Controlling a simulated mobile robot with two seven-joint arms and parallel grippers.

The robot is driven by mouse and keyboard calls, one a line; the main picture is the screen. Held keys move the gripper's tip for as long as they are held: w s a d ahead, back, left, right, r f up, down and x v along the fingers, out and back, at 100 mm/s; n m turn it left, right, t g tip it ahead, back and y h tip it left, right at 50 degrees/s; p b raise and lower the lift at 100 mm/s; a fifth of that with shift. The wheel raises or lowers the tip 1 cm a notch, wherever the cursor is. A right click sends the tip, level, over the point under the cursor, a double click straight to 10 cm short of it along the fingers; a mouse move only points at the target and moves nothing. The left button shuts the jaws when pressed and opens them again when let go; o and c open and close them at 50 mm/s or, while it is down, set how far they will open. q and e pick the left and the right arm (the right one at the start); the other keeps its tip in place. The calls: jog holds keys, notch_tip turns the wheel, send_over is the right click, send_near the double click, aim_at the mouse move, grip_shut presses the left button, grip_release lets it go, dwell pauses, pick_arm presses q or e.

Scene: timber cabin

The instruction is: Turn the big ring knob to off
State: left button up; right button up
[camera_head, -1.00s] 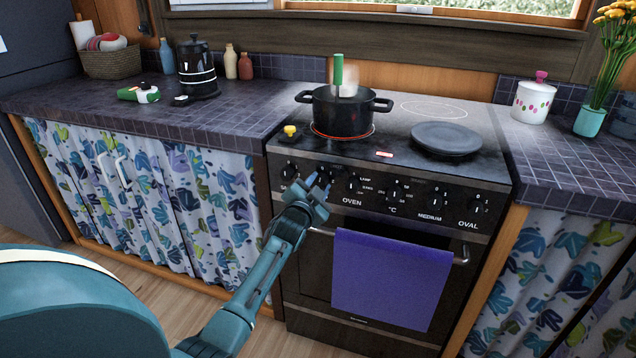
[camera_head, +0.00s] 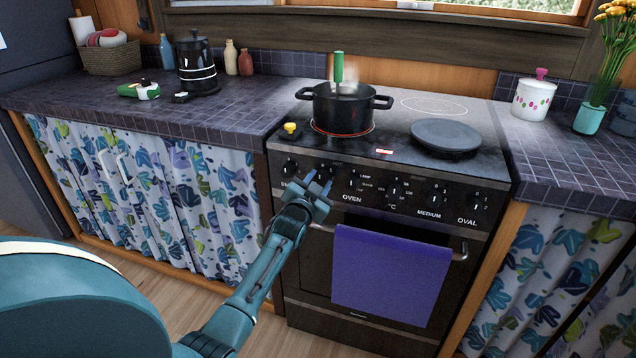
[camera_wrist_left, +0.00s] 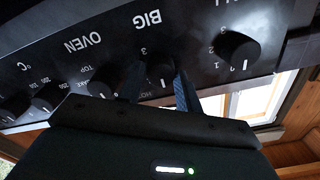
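The big ring knob (camera_wrist_left: 157,70) is a dark round knob under the label BIG, which appears upside down in the left wrist view. My left gripper (camera_wrist_left: 158,88) has one finger on each side of this knob, with the fingers apart; whether they touch it I cannot tell. In the head view the left gripper (camera_head: 319,183) is at the stove's front panel, between the small knob (camera_head: 289,168) and the oven knob (camera_head: 351,185), and largely hides the big knob. A black pot (camera_head: 343,109) stands on a ring glowing red. My right gripper is not in view.
A purple towel (camera_head: 390,277) hangs on the oven handle (camera_head: 461,252) below. A grey plate (camera_head: 445,136) covers another hob area. A yellow-topped item (camera_head: 291,129) stands at the hob's left front.

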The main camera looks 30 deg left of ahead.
pick_arm(q)
jog(key=o, duration=0.4)
jog(key=shift+c, duration=0.2)
jog(key=shift+s, duration=0.1)
jog(key=p+v, duration=0.1)
jog(key=v, duration=1.2)
jog(key=shift+p, duration=0.35)
